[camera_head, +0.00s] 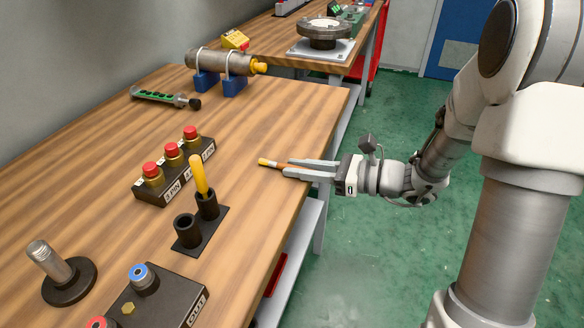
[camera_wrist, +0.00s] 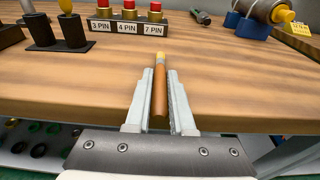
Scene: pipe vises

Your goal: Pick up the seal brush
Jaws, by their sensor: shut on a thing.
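The seal brush (camera_wrist: 161,90) has an orange-brown handle and a pale yellow tip. In the wrist view it lies lengthwise between the two fingers of my gripper (camera_wrist: 161,98), its tip pointing away from me. In the head view my gripper (camera_head: 306,172) reaches in from the right over the table's edge, shut on the brush (camera_head: 270,163). The brush's yellow end sticks out to the left past the fingertips. It is close above the wooden top; I cannot tell whether it touches. The rear part of the handle is partly hidden by the fingers.
On the wooden bench (camera_head: 240,120) stand a block with several red-capped fittings (camera_head: 172,155), a black two-cup holder (camera_head: 188,230) with a yellow-handled tool (camera_head: 198,175), and a clamped grey pipe (camera_head: 215,62). A metal post (camera_head: 48,262) is front left. The bench around the brush is clear.

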